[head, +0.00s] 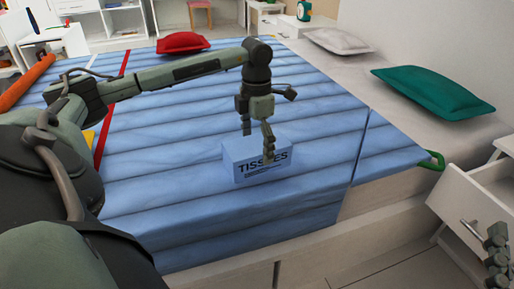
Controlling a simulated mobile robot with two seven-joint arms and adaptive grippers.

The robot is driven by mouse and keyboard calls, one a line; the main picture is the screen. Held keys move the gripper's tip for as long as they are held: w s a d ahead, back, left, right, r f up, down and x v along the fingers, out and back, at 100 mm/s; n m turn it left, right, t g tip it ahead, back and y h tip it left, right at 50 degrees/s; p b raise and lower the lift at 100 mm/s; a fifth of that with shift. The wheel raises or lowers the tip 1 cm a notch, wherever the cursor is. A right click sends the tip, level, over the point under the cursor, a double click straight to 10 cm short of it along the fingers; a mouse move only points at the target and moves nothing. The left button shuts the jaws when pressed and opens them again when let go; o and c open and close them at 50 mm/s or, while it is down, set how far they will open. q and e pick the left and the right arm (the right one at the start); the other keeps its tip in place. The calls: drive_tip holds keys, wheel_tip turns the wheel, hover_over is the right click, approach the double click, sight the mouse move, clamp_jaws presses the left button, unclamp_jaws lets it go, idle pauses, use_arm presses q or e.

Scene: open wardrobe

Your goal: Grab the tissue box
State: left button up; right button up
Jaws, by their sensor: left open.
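The tissue box (248,168) is pale blue with dark "TISSUES" lettering on its front. It sits on the blue bed cover near the bed's front edge. My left gripper (257,142) points down over the box and is open. One finger hangs in front of the box's upper front face, and the other is at its far side. I cannot tell whether either finger touches it. A part of my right gripper (497,252) shows at the lower right edge, well away from the box; its jaws are not clear.
The blue ridged bed cover (170,160) is clear around the box. A red cushion (183,43), a white pillow (338,40) and a green pillow (432,92) lie farther back. A white cabinet with an open drawer (480,212) stands at the right.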

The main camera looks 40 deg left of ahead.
use_arm(q)
drive_tip(key=shift+f, duration=0.3)
drive_tip(key=shift+c, duration=0.6)
drive_tip(key=c, duration=1.2)
drive_tip(key=shift+c, duration=0.8)
drive_tip(key=shift+w+r, duration=0.1)
drive_tip(key=shift+r, duration=0.05)
